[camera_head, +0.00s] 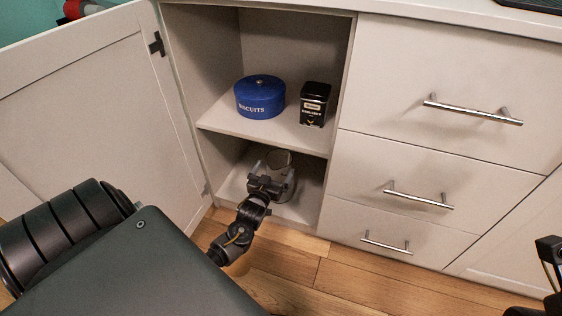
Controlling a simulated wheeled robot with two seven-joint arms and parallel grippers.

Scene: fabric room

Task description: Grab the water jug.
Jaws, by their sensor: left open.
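A pale, round-topped vessel (280,158), which looks like the water jug, stands in the lower compartment of the open cabinet. Most of its body is hidden behind my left gripper. My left gripper (273,171) reaches into that compartment with its fingers apart. One finger is at the left of the vessel and the other at its right; I cannot tell whether they touch it. Part of my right gripper (549,252) shows at the right edge, far from the cabinet opening, and its jaws cannot be made out.
A blue biscuit tin (260,98) and a black tin (314,104) stand on the shelf (225,120) above my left gripper. The cabinet door (95,110) is swung open to the left. Closed drawers (440,125) with metal handles are at the right. Wooden floor lies in front.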

